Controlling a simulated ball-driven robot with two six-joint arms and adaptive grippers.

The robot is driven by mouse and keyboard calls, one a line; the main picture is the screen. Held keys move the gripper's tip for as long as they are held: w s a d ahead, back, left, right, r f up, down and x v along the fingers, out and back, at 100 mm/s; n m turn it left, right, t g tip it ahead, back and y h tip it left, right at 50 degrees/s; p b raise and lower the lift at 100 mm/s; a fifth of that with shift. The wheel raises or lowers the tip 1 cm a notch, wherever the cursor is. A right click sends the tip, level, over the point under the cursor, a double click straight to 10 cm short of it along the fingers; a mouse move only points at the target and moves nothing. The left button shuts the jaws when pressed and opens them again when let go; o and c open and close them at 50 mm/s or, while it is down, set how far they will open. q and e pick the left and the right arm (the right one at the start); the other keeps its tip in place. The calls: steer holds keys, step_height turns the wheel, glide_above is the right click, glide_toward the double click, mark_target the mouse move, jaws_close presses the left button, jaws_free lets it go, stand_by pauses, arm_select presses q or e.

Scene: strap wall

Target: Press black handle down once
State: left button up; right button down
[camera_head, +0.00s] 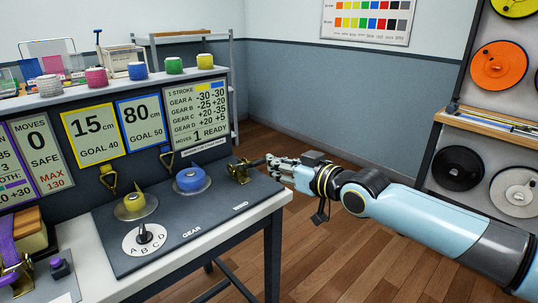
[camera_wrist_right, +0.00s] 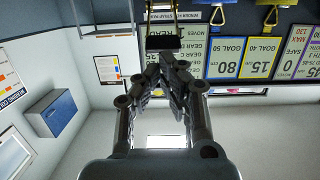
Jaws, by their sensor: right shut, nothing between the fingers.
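A brass ratchet (camera_head: 239,172) sits at the right end of the dark bench top. Its short black handle (camera_head: 256,162) points right, toward my right gripper (camera_head: 273,160). In the wrist view the black handle (camera_wrist_right: 163,42) is a dark block just beyond the tips of the right gripper (camera_wrist_right: 167,58). The gripper is shut and empty, with its fingertips very close to the handle's end. I cannot tell whether they touch. My left gripper is not in view.
A lettered gear dial (camera_head: 144,239) is in front. A sign reading "MOVES 1 READY" (camera_head: 197,117) hangs behind the ratchet. The floor (camera_head: 330,195) right of the bench is clear.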

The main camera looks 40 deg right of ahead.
steer(key=s+f+p, duration=0.1)
steer(key=s+p, duration=0.1)
steer(key=s, duration=0.4)
steer(key=shift+s+d+f+p, duration=0.2)
steer(key=shift+d+f+p, duration=0.05)
steer(key=shift+p, duration=0.1)
